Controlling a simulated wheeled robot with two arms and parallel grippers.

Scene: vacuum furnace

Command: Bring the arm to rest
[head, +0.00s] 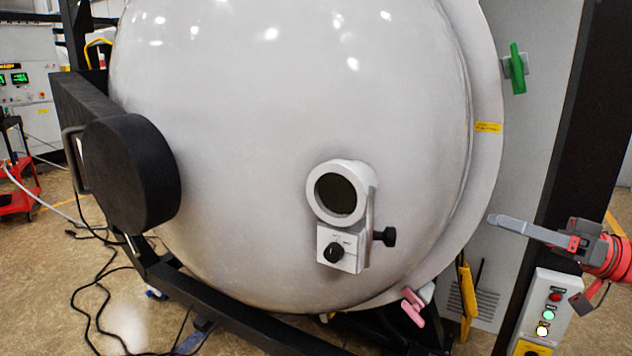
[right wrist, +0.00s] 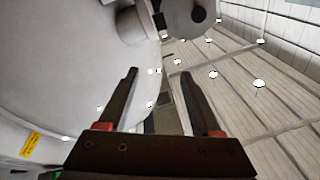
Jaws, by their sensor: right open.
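My right gripper (head: 494,219) comes in from the right edge of the head view, its fingers pointing left toward the furnace door's rim. In the right wrist view the right gripper (right wrist: 159,74) has its two dark fingers spread with nothing between them. The large white domed furnace door (head: 240,130) fills the middle of the head view. The gripper appears apart from it, though the exact gap cannot be told. The door also shows at left in the right wrist view (right wrist: 60,70). My left gripper is not in view.
A control box (head: 545,310) with lit buttons stands below my right arm. A green clamp (head: 516,68) and a pink clamp (head: 412,307) sit at the door's rim. A viewport (head: 338,194) with a knob projects from the door. A black round hinge part (head: 130,172) is at left.

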